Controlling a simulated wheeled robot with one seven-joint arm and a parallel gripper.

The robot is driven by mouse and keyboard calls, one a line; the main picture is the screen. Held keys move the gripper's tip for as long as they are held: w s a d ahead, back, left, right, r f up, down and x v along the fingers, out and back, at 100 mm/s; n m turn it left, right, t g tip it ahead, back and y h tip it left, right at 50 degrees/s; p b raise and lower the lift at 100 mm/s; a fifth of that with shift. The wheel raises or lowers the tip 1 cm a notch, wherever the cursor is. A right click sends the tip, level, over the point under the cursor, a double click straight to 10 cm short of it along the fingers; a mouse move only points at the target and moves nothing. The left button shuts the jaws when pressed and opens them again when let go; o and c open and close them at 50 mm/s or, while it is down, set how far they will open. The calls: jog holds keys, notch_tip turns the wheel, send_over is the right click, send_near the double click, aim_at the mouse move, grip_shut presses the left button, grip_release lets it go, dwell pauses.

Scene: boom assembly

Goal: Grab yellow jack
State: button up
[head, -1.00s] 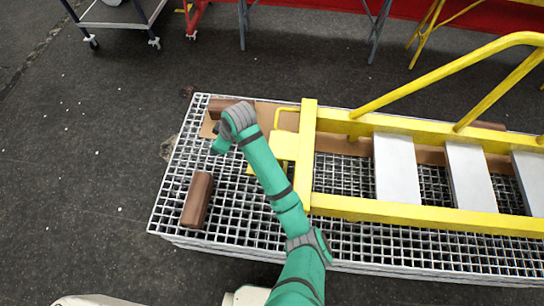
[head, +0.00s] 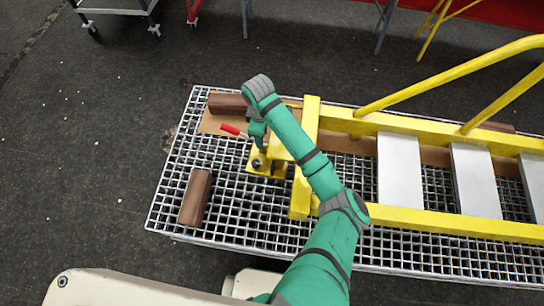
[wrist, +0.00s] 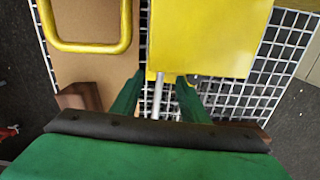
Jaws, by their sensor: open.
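The yellow jack (head: 266,168) stands on the metal grating at the left end of the yellow stair frame, partly hidden by my arm. A red-ended handle (head: 234,130) sticks out to its left. My gripper (head: 259,146) points down just over the jack. In the wrist view, a yellow plate-like part (wrist: 200,45) fills the upper middle. A silver rod (wrist: 160,97) shows between the two green fingers of my gripper (wrist: 161,92). The fingers are open, with gaps beside the rod. The lower ends of rod and fingers are hidden by the gripper body.
The yellow stair frame (head: 430,123) with grey steps lies to the right. A brown block (head: 196,197) lies at front left on the grating (head: 245,210); another (head: 227,103) lies behind. A yellow loop (wrist: 125,25) lies over brown board in the wrist view.

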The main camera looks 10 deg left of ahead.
jog(key=shift+d+f, duration=0.2)
jog(key=shift+f, duration=3.05)
jog(key=shift+c, duration=0.6)
grip_shut()
jog(key=shift+d, duration=0.1)
jog(key=shift+r, duration=0.15)
